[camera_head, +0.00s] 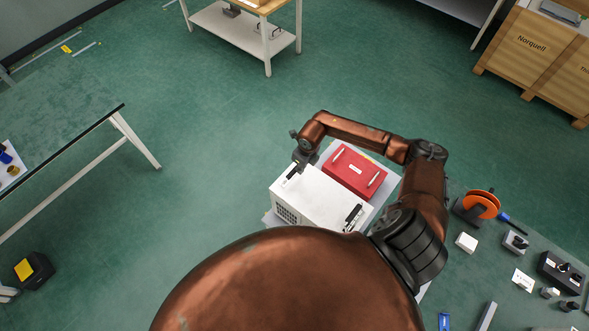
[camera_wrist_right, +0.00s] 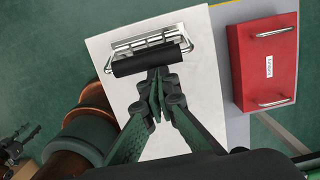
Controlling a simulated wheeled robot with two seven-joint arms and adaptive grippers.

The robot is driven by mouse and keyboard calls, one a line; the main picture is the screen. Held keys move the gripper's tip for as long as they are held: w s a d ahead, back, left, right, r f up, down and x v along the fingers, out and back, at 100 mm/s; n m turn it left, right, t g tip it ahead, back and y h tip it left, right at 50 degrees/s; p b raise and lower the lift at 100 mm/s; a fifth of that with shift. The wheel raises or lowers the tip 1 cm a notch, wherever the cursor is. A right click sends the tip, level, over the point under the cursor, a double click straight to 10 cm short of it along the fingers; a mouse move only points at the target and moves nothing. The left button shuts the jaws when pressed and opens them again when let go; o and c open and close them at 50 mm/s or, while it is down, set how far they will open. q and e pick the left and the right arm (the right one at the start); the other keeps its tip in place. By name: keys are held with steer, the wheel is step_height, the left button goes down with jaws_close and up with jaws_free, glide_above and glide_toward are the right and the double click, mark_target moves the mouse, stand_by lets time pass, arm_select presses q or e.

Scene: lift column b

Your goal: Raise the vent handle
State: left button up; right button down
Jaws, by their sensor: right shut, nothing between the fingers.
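A white box (camera_head: 318,200) with a vent grille (camera_head: 287,213) on its side stands below my right arm. It has a black handle (camera_head: 353,216) near its right end and another dark handle (camera_head: 292,172) at its far left end. In the right wrist view, a black grip bar (camera_wrist_right: 147,61) on a metal bracket lies across the white top. My right gripper (camera_wrist_right: 158,76) is shut and empty, its fingertips at the near edge of that bar. I cannot tell whether they touch it. In the head view the right gripper (camera_head: 303,164) is above the box's far left end. My left gripper is out of view.
A red case (camera_head: 355,171) with two metal handles sits close beside the white box. On the right, a green surface (camera_head: 470,262) holds an orange spool (camera_head: 481,204) and several small items. Another table (camera_head: 60,120) stands on the left, with open floor between.

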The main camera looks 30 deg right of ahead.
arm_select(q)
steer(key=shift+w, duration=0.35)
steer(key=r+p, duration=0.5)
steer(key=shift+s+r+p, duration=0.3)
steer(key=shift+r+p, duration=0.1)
arm_select(e)
step_height(320, 180, up, 10)
steer(key=s, duration=0.2)
steer(key=shift+d, duration=0.35)
steer(key=shift+f, duration=0.15)
